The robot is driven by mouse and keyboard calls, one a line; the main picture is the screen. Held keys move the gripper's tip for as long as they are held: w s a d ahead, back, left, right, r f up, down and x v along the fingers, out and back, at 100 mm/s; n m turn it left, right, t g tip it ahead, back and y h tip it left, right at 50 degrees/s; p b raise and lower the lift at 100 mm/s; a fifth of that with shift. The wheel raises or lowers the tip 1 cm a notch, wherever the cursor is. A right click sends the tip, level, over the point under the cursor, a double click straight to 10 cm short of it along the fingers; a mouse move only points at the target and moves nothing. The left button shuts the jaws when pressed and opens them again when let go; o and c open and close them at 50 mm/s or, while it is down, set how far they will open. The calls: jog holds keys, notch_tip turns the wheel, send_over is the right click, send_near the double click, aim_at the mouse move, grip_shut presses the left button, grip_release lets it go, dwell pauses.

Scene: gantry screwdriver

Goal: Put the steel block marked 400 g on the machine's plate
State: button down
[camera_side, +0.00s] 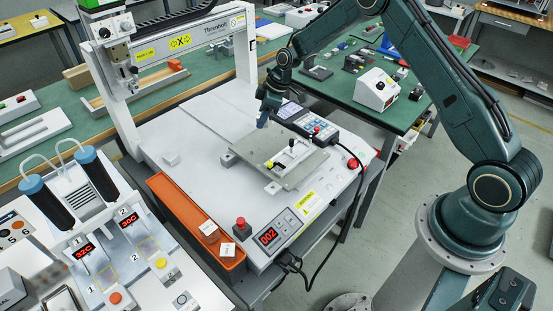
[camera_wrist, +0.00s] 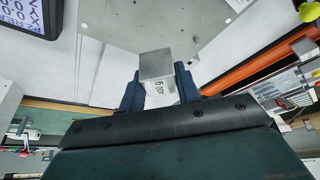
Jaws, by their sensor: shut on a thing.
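My gripper (camera_side: 264,118) is shut on a steel block. In the wrist view, the block (camera_wrist: 156,65) sits between the two dark fingers (camera_wrist: 159,90). Its pale face carries small upside-down print that looks like 400 g. In the side view the block cannot be made out clearly at the fingertips. The machine's grey plate (camera_side: 252,151) lies on the white bed, and my gripper is at its far edge. The plate (camera_wrist: 140,20) also shows beyond the block in the wrist view. I cannot tell whether the block touches it.
A fixture with a black knob (camera_side: 290,152) stands on the plate. A keypad pendant (camera_side: 305,122) lies right of my gripper. An orange tray (camera_side: 172,205) on the front left holds blocks (camera_side: 209,230). The gantry (camera_side: 180,45) spans behind.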

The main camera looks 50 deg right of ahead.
aim_at(259, 140)
jog(key=shift+f, duration=0.95)
jog(key=shift+f, duration=2.15)
jog(key=shift+f, duration=0.1)
jog(key=c, duration=1)
grip_release()
jog(key=v, duration=1.2)
